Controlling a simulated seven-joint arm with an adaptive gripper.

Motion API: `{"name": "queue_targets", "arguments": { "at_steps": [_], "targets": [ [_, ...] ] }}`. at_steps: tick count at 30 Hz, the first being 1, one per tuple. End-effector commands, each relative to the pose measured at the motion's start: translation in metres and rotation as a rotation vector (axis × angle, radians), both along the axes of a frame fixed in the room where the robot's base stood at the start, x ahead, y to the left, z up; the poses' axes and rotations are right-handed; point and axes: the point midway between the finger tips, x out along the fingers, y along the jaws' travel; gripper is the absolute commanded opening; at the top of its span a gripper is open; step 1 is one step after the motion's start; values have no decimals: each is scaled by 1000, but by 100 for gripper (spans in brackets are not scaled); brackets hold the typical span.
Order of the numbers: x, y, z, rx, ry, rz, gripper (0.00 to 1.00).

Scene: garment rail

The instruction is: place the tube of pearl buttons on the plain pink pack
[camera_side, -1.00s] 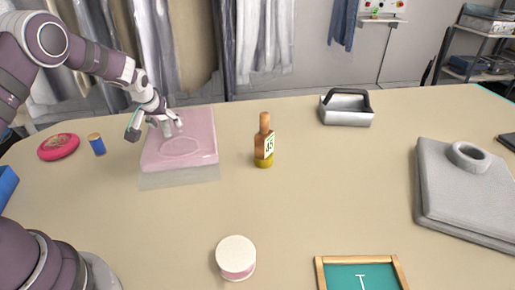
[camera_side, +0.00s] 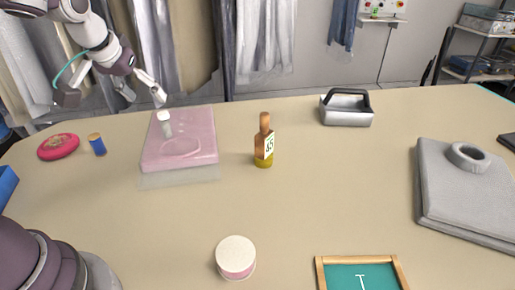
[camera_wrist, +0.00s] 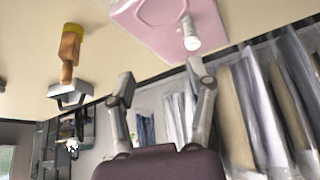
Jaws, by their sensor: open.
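The tube of pearl buttons (camera_side: 165,124), small and pale with a white cap, stands upright on the left back part of the plain pink pack (camera_side: 196,135). In the wrist view the tube (camera_wrist: 191,34) is seen on the pink pack (camera_wrist: 150,22), near its edge. My gripper (camera_side: 142,98) is above and behind the pack, apart from the tube. In the wrist view its two fingers (camera_wrist: 162,80) are spread with nothing between them.
An amber bottle tagged 45 (camera_side: 264,142) stands right of the pack. A blue spool (camera_side: 97,144) and a pink-red round item (camera_side: 58,146) lie left. A metal caddy (camera_side: 346,110), a grey folded stack (camera_side: 465,195), a round white-topped tin (camera_side: 236,257) and a framed green board (camera_side: 360,273) stand around clear table.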

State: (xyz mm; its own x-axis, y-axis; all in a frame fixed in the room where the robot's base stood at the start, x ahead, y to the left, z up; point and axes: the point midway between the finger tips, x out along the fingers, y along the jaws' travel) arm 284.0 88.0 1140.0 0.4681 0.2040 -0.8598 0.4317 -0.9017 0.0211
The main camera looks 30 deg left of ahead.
Motion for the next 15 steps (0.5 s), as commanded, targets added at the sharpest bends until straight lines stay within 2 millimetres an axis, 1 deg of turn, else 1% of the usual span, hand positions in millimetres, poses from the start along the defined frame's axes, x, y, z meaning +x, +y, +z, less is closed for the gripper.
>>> {"name": "queue_targets", "arguments": {
  "at_steps": [1,2,3,6,9,12,15],
  "targets": [
    [-17,-19,12,-5,-5,-71,55],
    [-29,-31,16,-8,-1,-117,55],
    [-45,-44,19,-9,7,-179,55],
    [-82,-70,21,-4,24,-314,55],
    [-107,-83,16,5,41,-404,55],
    [-118,-88,14,11,48,-444,55],
    [-120,-89,13,11,51,-451,55]
  ]
}}
